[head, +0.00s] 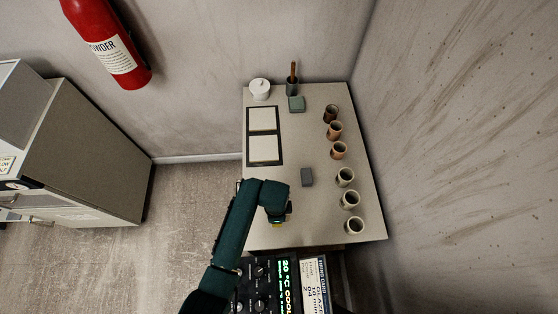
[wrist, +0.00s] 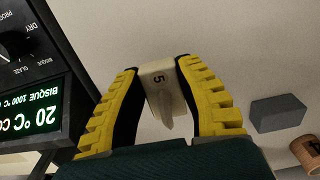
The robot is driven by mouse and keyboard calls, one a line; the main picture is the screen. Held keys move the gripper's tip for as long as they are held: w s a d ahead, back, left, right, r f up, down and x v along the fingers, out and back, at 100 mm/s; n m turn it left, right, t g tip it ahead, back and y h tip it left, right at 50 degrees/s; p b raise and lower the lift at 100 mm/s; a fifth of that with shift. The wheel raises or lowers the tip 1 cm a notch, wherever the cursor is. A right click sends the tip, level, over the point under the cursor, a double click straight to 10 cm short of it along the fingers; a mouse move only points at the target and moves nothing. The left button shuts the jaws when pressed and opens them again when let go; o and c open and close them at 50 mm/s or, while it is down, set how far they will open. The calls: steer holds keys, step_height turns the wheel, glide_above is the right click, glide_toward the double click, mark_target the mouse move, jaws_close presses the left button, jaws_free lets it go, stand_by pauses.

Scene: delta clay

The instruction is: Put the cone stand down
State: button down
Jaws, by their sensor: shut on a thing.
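The cone stand (wrist: 157,72) is a small pale block marked 5 with a pale pointed piece. It sits between the yellow fingers of my gripper (wrist: 163,100) in the wrist view, and the gripper is shut on it. In the head view my gripper (head: 277,222) is over the front left part of the grey table (head: 310,225), near its front edge. My arm hides the stand there. I cannot tell whether the stand touches the table.
A dark grey block (head: 307,177) lies right of my gripper. Several cups (head: 345,177) line the table's right side. Two pale framed tiles (head: 263,150), a white lidded jar (head: 260,88), a dark pot (head: 292,86) and a green block (head: 296,104) are farther back. A control panel (wrist: 30,85) stands close at the front.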

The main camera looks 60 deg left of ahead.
steer(key=shift+f+b, duration=0.35)
steer(key=shift+f, duration=1.5)
steer(key=c, duration=0.8)
jaws_free()
step_height(320, 180, up, 12)
steer(key=shift+r+p, duration=0.15)
steer(key=shift+p, duration=1.1)
